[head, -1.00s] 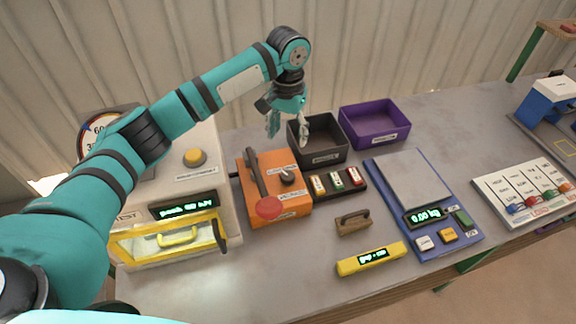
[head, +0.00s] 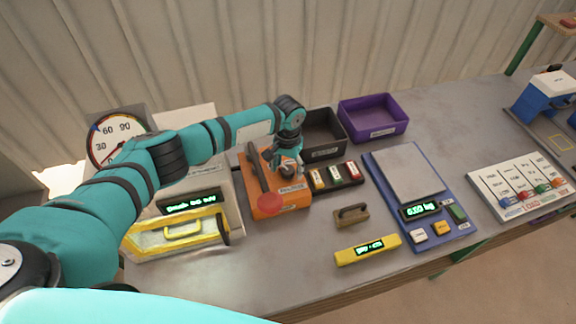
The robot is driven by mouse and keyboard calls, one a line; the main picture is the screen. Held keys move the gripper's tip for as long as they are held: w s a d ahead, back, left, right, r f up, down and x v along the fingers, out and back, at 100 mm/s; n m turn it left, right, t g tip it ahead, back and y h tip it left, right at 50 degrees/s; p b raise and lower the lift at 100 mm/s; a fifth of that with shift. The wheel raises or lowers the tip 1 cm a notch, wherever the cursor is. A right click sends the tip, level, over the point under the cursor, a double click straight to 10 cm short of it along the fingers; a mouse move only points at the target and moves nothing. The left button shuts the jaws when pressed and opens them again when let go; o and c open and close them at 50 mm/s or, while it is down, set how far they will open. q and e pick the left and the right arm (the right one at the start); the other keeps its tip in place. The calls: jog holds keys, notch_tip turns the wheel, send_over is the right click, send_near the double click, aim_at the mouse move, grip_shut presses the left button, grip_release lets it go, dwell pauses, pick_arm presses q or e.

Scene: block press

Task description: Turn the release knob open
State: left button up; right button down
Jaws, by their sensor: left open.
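The release knob (head: 288,171) is a small dark knob on top of the orange box (head: 283,202), right of a dark lever with a red end (head: 270,204). My left gripper (head: 286,168) is open, pointing down, with its fingers around or just above the knob. The fingers and wrist hide part of the knob, so I cannot tell whether they touch it. My right gripper is not in view.
A press with a yellow-framed door (head: 178,238) stands left of the orange box. A button block (head: 334,177) sits close on its right. Behind are a black bin (head: 325,152) and a purple bin (head: 374,133). A blue scale (head: 420,235) stands further right.

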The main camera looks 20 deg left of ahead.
pick_arm(q)
jog(key=c, duration=1.1)
jog(key=shift+c, duration=0.2)
jog(key=m, duration=0.5)
jog(key=shift+m+b, duration=0.3)
jog(key=shift+b, duration=0.05)
jog(key=m, duration=0.6)
jog(key=shift+r+b, duration=0.1)
jog(key=shift+b, duration=0.25)
jog(key=shift+m, duration=0.3)
jog(key=o, duration=1.1)
